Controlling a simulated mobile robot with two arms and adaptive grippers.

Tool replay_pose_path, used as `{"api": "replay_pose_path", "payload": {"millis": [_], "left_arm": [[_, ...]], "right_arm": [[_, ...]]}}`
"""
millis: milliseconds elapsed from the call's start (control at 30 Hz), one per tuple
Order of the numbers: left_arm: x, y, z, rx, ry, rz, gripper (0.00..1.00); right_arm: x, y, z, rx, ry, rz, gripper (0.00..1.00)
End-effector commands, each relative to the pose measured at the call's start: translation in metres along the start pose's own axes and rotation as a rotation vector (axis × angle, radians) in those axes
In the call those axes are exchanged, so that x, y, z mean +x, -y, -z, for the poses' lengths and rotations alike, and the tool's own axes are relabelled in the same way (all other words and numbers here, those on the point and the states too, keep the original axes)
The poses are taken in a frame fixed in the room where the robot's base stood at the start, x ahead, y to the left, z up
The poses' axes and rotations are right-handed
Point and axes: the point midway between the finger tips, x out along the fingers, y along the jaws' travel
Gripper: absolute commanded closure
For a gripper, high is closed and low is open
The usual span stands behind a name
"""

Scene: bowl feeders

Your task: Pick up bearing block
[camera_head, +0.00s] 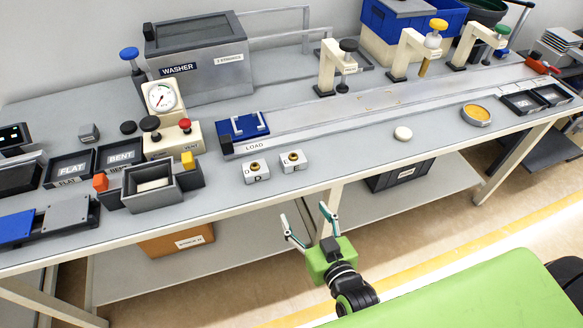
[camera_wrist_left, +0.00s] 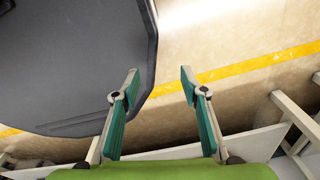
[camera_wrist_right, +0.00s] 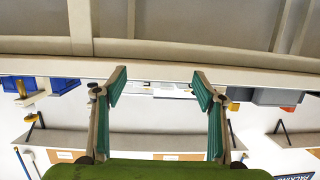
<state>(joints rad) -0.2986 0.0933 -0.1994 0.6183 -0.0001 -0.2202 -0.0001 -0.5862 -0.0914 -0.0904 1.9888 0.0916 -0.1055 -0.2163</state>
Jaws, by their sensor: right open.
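Two small grey bearing blocks with brass centres stand side by side on the bench: one on the left (camera_head: 256,171) and one on the right (camera_head: 292,161). They sit in front of the blue fixture at the LOAD end of the long track. My right gripper (camera_head: 306,213) is open and empty, in front of the bench edge and apart from both blocks. In the right wrist view its spread fingers (camera_wrist_right: 158,88) have nothing between them. My left gripper (camera_wrist_left: 160,85) is open and empty above the floor, outside the head view. Neither wrist view shows the blocks.
The LOAD track (camera_head: 330,118) runs to the right behind the blocks. A grey open box (camera_head: 152,187) and a gauge unit (camera_head: 170,128) stand to their left. A white disc (camera_head: 403,133) lies to the right. The bench's front edge (camera_head: 330,181) lies between gripper and blocks.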

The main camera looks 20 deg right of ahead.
Motion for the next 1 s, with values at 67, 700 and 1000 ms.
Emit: {"api": "replay_pose_path", "payload": {"millis": [67, 700, 1000], "left_arm": [[0.007, -0.002, -0.002, -0.001, 0.001, -0.002, 0.60], [0.004, -0.012, -0.002, -0.003, 0.001, -0.013, 0.60], [0.001, -0.010, 0.002, -0.005, -0.004, -0.011, 0.60]], "right_arm": [[-0.004, -0.007, 0.025, 0.000, -0.057, -0.017, 0.36], [0.066, -0.016, 0.065, -0.001, -0.117, -0.035, 0.36], [0.088, -0.018, 0.069, -0.001, -0.116, -0.035, 0.36]]}}
